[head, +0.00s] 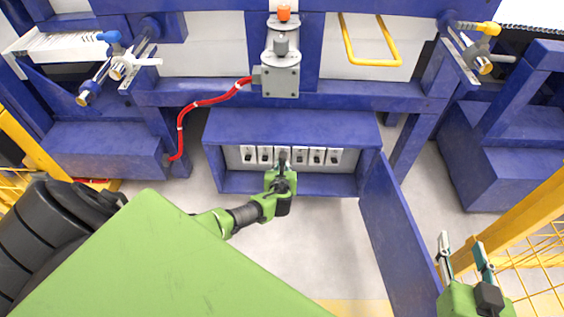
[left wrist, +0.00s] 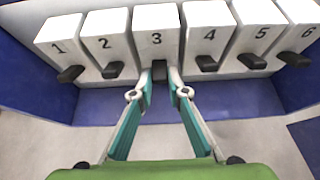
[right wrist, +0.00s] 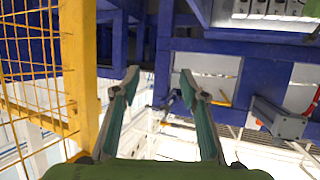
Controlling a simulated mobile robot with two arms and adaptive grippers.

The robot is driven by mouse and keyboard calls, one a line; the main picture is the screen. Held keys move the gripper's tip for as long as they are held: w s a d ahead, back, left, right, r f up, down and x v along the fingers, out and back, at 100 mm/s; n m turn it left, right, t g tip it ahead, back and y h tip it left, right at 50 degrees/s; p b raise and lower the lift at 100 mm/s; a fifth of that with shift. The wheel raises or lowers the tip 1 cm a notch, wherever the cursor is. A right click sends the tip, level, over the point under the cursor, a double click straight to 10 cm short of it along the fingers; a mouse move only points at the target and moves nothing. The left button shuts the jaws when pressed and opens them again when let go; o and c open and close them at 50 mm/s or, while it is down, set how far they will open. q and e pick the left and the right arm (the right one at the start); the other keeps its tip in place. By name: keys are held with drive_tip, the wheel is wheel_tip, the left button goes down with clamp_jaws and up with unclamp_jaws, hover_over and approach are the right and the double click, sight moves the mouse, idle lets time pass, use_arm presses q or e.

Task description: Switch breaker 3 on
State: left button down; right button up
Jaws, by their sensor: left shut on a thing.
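Breaker 3 (left wrist: 157,38) is a white block with a black lever (left wrist: 159,68) in a row of numbered breakers in the left wrist view. My left gripper (left wrist: 160,82) has its fingertips on both sides of that lever, closed on it. The lever hangs at the lower edge of the block, at about the same level as its neighbours. In the head view my left gripper (head: 282,170) reaches into the blue box and covers much of breaker 3. My right gripper (head: 461,250) is open and empty at the lower right. Its spread fingers also show in the right wrist view (right wrist: 160,85).
Breakers 2 (left wrist: 105,40) and 4 (left wrist: 208,38) stand close on either side of breaker 3. The blue box (head: 290,125) surrounds the row, with its door (head: 395,235) swung open at the right. A yellow post (right wrist: 78,70) and mesh fence are near my right gripper.

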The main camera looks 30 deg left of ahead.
drive_tip(key=s+d+f+g+h+p, duration=0.1)
drive_tip(key=s+d+f+g+p, duration=0.3)
drive_tip(key=s, duration=0.5)
drive_tip(key=s+d+f+g+h+p, duration=0.2)
drive_tip(key=s+f+g, duration=0.4)
drive_tip(key=s, duration=0.2)
use_arm(q)
drive_tip(key=g+h+p, duration=0.1)
drive_tip(key=r+g+p, duration=0.1)
drive_tip(key=p, duration=0.1)
drive_tip(key=r+g+h+p, duration=0.1)
drive_tip(key=g, duration=0.1)
drive_tip(key=shift+w+a+r+h+p, duration=0.15)
drive_tip(key=shift+w+a+h+p, duration=0.15)
drive_tip(key=shift+w, duration=0.1)
drive_tip(key=shift+g+p, duration=0.3)
drive_tip(key=shift+g, duration=0.1)
use_arm(e)
wheel_tip(320, 180, down, 20)
drive_tip(key=s+g, duration=0.1)
drive_tip(key=shift+s, duration=0.35)
drive_tip(key=shift+a, duration=0.1)
